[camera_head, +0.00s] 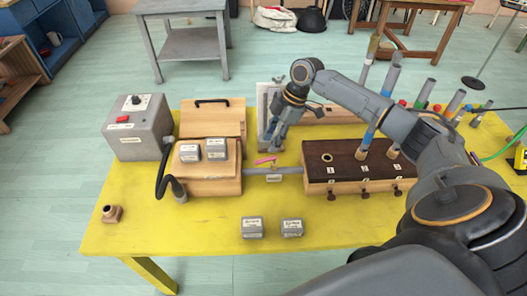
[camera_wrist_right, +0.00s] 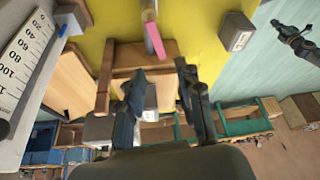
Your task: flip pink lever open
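The pink lever (camera_head: 265,160) sits on the grey pipe (camera_head: 282,171) between the wooden box at left and the dark-topped box at right. In the wrist view, the lever (camera_wrist_right: 155,40) points toward the space between my fingers. My right gripper (camera_head: 272,142) is above and just behind the lever in the head view. In the wrist view my right gripper (camera_wrist_right: 158,74) has its fingers apart, with nothing between them, and does not appear to touch the lever. My left gripper is out of the head view; a dark jointed shape (camera_wrist_right: 295,40) in the wrist view may be it.
The wooden bellows box (camera_head: 208,180) carries grey weights (camera_head: 216,148). Two more weights (camera_head: 252,227) lie on the yellow table (camera_head: 180,237) in front. The dark-topped box (camera_head: 350,158) holds upright pipes. A grey motor box (camera_head: 137,127) stands at left with a black hose.

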